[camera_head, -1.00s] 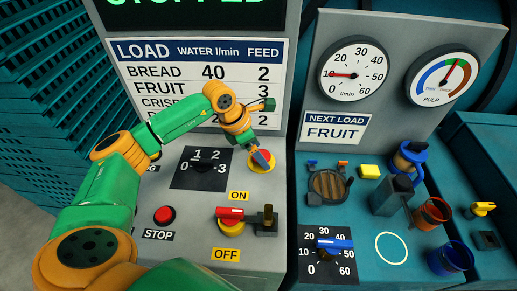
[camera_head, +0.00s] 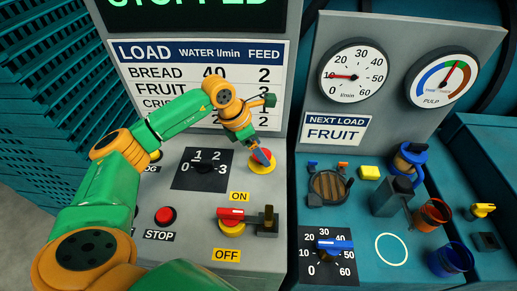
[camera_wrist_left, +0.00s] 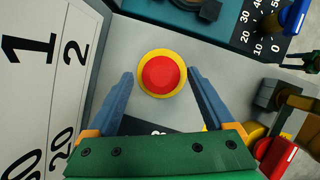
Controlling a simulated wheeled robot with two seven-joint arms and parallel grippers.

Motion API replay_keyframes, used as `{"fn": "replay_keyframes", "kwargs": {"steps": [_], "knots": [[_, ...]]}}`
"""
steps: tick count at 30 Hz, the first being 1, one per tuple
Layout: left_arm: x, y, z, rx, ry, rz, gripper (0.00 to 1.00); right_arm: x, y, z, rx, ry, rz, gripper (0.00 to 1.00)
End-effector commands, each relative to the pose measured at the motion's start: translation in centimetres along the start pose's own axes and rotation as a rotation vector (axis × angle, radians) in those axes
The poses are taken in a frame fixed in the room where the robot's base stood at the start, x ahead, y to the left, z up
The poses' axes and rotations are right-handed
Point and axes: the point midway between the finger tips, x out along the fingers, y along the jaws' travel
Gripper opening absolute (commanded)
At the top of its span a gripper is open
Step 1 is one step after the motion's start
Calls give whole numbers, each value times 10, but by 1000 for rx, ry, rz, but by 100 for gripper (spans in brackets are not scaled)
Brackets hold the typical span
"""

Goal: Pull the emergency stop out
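The emergency stop, a red round button on a yellow base (camera_head: 262,168), sits on the grey panel under the load board. In the left wrist view the red button (camera_wrist_left: 161,74) is seen from above, near the middle. My left gripper (camera_head: 262,154) is at the button in the head view and partly covers it. In the left wrist view its two blue fingers are open, one on each side of the button, with grey panel visible between each finger and the yellow base. Nothing is held. My right gripper is not in view.
A dial marked 0 to 3 (camera_head: 204,168) is left of the button. A red-handled switch (camera_head: 231,214) between ON and OFF labels is below it. A red STOP button (camera_head: 165,215) is lower left. The screen (camera_head: 190,14) reads STOPPED.

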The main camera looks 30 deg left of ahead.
Motion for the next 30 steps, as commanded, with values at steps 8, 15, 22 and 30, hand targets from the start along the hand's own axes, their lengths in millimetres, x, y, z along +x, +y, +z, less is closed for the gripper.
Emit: {"fn": "replay_keyframes", "kwargs": {"steps": [8,15,22,30], "knots": [[1,0,-1,0,3,-2,94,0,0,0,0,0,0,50],[-35,1,-1,1,-1,3,94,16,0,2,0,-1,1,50],[-69,0,-1,1,2,0,94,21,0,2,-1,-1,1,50],[-71,-1,-1,1,3,-1,94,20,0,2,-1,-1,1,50]]}}
